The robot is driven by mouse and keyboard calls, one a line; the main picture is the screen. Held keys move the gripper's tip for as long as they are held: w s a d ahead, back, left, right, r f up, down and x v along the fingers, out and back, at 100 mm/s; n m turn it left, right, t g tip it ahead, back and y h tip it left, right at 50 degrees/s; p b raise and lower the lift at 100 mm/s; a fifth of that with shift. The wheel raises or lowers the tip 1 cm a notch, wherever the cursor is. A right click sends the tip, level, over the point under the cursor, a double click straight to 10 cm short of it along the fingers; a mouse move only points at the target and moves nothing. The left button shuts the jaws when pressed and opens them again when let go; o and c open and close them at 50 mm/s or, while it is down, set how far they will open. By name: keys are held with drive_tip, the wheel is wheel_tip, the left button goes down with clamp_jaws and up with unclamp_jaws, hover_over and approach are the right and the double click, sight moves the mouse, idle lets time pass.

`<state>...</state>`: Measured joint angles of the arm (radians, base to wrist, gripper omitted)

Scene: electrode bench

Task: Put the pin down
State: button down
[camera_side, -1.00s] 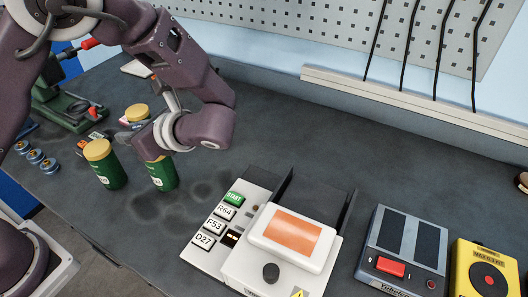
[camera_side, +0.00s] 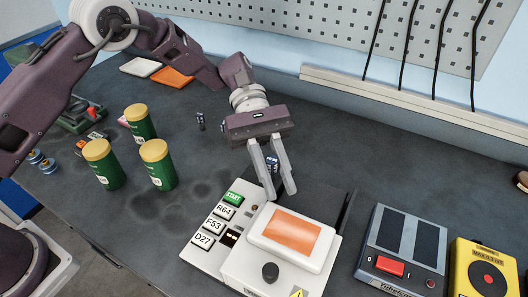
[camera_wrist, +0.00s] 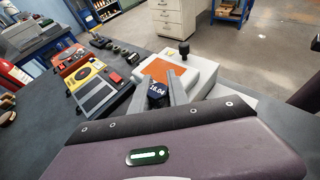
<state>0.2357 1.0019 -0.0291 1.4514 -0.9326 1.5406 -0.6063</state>
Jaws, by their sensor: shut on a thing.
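My gripper (camera_side: 281,193) points down over the back left of the bench machine (camera_side: 205,256). Its two pale fingers are shut on a small dark blue piece, which I take to be the pin (camera_side: 272,163). In the wrist view the piece (camera_wrist: 157,91) sits between the fingers (camera_wrist: 160,85) and bears white digits reading about 18.04. Its lower end is hidden, so I cannot tell whether it touches the machine. The machine has a white lid with an orange panel (camera_side: 292,236), and keys marked START, R64, F53 and D27.
Several green jars with yellow lids, one in front (camera_side: 161,172), stand at left. Small dark upright pieces (camera_side: 200,121) stand behind my gripper. A grey box with a red switch (camera_side: 390,266) and a yellow box (camera_side: 485,270) are at right. The bench between jars and machine is clear.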

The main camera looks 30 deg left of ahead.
drive_tip(key=w+a+f+n+t+h, duration=0.1)
drive_tip(key=w+a+n+t, duration=0.3)
drive_tip(key=w+n+t, duration=0.45)
drive_tip(key=w+a+f+n+t+h, duration=0.15)
drive_tip(key=w+a+n+t, duration=0.3)
drive_tip(key=w, duration=0.65)
drive_tip(key=shift+t, duration=0.6)
drive_tip(key=f, duration=0.6)
drive_tip(key=a+f, duration=0.1)
drive_tip(key=f, duration=0.3)
drive_tip(key=shift+w+a, duration=0.1)
drive_tip(key=shift+w, duration=0.05)
drive_tip(key=shift+f, duration=0.15)
drive_tip(key=c, duration=1.3)
unclamp_jaws()
